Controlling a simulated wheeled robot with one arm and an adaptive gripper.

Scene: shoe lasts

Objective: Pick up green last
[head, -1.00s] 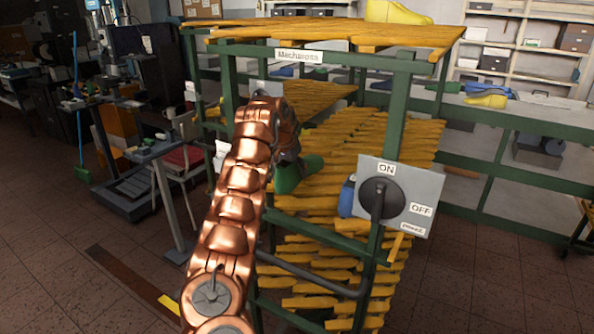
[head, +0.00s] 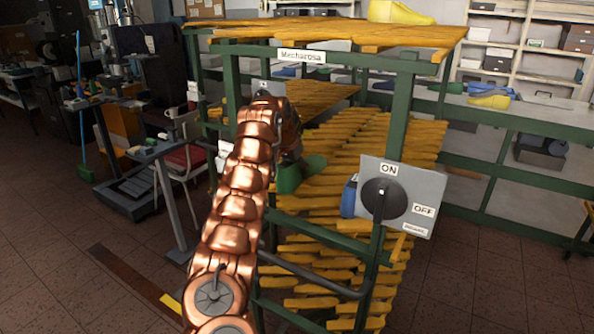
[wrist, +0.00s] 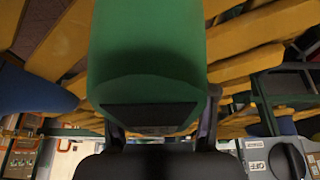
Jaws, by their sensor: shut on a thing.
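The green last (head: 290,176) is on the slatted yellow shelf inside the green rack in the head view, just below the end of my copper arm. In the wrist view the green last (wrist: 148,60) fills the upper middle, close to the camera, with a dark patch on its near end. My gripper (wrist: 160,125) is shut on it, with one finger along each side. In the head view my gripper is mostly hidden behind my arm. I cannot tell whether the last touches the slats.
A switch box (head: 408,192) marked ON and OFF is fixed to the rack's front right post. A blue last (head: 348,196) is beside it. The rack's green top rail (head: 350,62) crosses above the opening. A yellow last (head: 398,13) lies on the top shelf.

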